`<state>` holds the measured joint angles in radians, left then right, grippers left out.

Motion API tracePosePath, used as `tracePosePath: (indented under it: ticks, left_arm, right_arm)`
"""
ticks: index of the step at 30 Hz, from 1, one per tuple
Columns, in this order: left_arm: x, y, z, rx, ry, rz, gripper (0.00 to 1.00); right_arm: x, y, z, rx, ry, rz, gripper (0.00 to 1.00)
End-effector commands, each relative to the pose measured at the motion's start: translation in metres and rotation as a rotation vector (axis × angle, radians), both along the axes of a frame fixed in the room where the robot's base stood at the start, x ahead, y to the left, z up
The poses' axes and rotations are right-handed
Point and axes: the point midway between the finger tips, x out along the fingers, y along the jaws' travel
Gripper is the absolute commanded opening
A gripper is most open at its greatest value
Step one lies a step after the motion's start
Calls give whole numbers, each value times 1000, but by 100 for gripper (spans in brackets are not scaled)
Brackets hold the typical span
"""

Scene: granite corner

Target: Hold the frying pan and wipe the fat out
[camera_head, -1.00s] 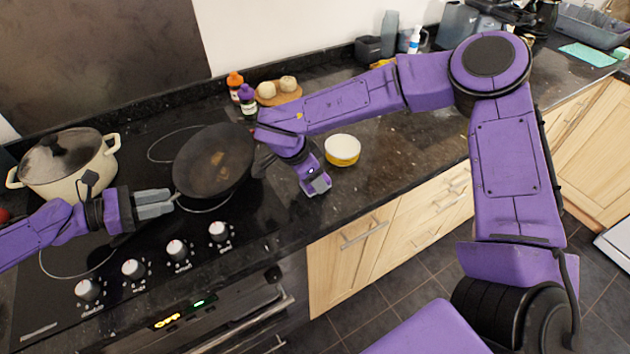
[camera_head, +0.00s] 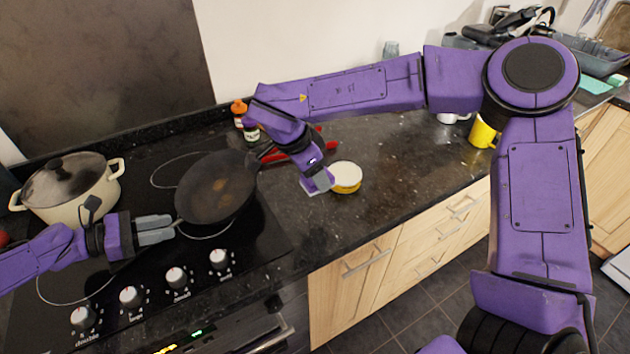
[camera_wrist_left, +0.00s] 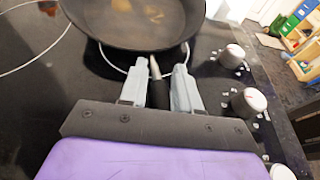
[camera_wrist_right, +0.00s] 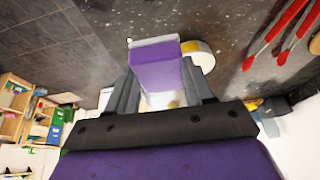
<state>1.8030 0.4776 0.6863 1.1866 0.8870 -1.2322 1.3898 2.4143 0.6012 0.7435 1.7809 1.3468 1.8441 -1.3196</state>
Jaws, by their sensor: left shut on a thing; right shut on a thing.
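The dark frying pan (camera_head: 217,190) stands on the black hob, with brownish patches in its bowl. It also shows in the left wrist view (camera_wrist_left: 135,25). My left gripper (camera_head: 156,229) is shut on the pan's grip at its near-left side; between its fingers (camera_wrist_left: 157,88) a dark piece with a pale tip shows. My right gripper (camera_wrist_right: 158,95) is shut on a purple block with a pale edge (camera_wrist_right: 157,65), sponge-like. In the head view the block (camera_head: 319,183) is right of the pan, just left of a round white-and-yellow dish (camera_head: 346,176). I cannot tell whether they touch.
A cream pot (camera_head: 75,195) with a dark lid stands left of the pan. Red tongs (camera_head: 325,146) lie behind my right gripper, partly hidden. Small bottles (camera_head: 239,108) stand at the back. A yellow mug (camera_head: 482,134) is far right. The counter right of the dish is clear.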

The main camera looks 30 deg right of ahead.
Motion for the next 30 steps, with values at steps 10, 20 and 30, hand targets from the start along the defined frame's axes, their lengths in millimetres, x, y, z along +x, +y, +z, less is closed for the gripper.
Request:
tracePosePath:
  ticks: [10, 20, 30]
  left_arm:
    - [-2, 0, -6, 6, 7, -3, 14]
    - [-2, 0, -5, 6, 7, -4, 15]
    - [-2, 1, -5, 6, 6, -3, 15]
  right_arm:
    - [3, 2, -1, -2, 3, 23, 28]
    - [72, 79, 8, -73, 82, 716, 28]
    - [121, 194, 11, -241, 175, 1491, 28]
